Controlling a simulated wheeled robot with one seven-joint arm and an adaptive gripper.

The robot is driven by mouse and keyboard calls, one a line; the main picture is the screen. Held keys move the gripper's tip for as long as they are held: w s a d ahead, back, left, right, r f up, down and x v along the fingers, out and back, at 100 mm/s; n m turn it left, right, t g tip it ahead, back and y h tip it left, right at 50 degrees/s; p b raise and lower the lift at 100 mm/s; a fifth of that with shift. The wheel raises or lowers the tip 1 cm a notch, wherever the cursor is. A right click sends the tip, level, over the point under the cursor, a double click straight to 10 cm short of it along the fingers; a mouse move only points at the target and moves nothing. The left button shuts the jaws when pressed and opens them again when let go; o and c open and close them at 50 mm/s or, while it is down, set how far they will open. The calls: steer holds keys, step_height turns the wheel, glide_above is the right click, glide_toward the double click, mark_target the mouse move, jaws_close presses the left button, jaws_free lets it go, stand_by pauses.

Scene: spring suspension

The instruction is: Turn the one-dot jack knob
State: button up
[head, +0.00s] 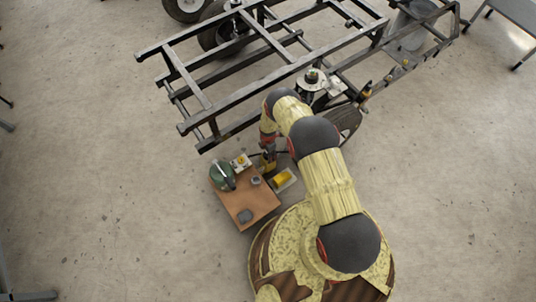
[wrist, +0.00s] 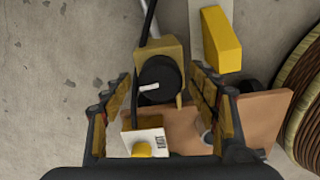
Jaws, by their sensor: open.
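In the wrist view, a black round knob (wrist: 158,84) with a white pointer mark sits on a yellow-brown block (wrist: 150,52). A dark rod rises from this block. My gripper (wrist: 160,76) is open, with one finger on each side of the knob; I cannot tell whether either touches it. No dot marking is readable on the knob. In the head view my gripper (head: 268,160) is at the back right of a small brown table, and my arm partly hides this area.
A white-labelled piece with a yellow knob (wrist: 142,150) lies close below. A yellow block on a grey plate (wrist: 221,40) lies to the right. The brown table (head: 262,205) holds a green object (head: 222,177) and small grey items. A black vehicle frame (head: 250,90) stands beyond.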

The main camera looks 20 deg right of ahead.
step_height(320, 180, up, 11)
stand_by(0.5)
